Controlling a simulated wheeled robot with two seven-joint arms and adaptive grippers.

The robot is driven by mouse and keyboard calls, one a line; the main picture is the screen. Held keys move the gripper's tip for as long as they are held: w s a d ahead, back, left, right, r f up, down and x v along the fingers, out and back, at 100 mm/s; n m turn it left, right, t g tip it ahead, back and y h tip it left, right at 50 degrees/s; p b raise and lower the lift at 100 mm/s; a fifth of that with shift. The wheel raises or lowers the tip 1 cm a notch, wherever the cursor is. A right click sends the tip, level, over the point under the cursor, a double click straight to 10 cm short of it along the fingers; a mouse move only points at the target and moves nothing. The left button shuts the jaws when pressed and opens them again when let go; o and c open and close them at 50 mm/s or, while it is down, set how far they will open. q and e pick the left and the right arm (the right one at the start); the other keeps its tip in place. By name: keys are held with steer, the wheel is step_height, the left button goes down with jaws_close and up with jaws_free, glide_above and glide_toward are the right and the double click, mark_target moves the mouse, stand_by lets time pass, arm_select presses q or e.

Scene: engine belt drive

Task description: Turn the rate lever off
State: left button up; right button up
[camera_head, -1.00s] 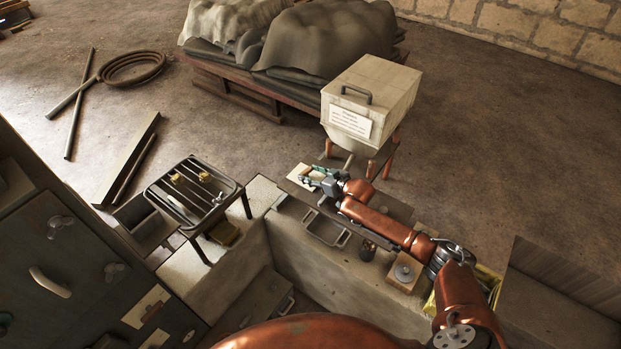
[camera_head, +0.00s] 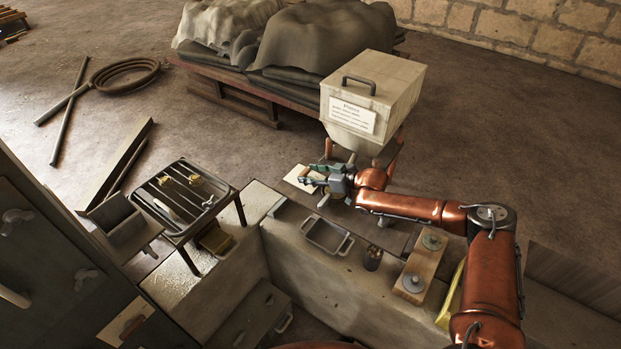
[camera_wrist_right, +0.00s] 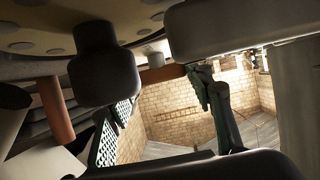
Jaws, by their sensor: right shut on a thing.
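A pale box-shaped hopper (camera_head: 372,95) with a grey top handle and a printed label stands past the bench on reddish legs. My right gripper (camera_head: 312,180) is below and left of the hopper, over the bench's far edge, its fingers pointing left. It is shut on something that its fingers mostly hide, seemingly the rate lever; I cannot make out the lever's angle. In the right wrist view the gripper's green-padded fingers (camera_wrist_right: 160,110) stand apart, with a reddish bar (camera_wrist_right: 162,74) crossing behind dark parts. My left gripper is not in view.
A pale card (camera_head: 300,175) lies near the gripper. A grey tray (camera_head: 326,236), a dark cup (camera_head: 373,258) and a wooden block with metal knobs (camera_head: 421,266) are on the bench. A wire rack (camera_head: 182,200) stands left. Covered sacks (camera_head: 325,40) lie behind.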

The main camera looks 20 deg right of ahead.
steer(key=shift+r, duration=0.1)
steer(key=shift+w, duration=0.1)
steer(key=shift+r, duration=0.1)
steer(key=o, duration=1.2)
steer(key=shift+c, duration=0.2)
steer(key=shift+s+d, duration=0.2)
steer(key=v, duration=1.1)
steer(key=shift+s+d, duration=0.15)
steer(key=shift+d, duration=0.1)
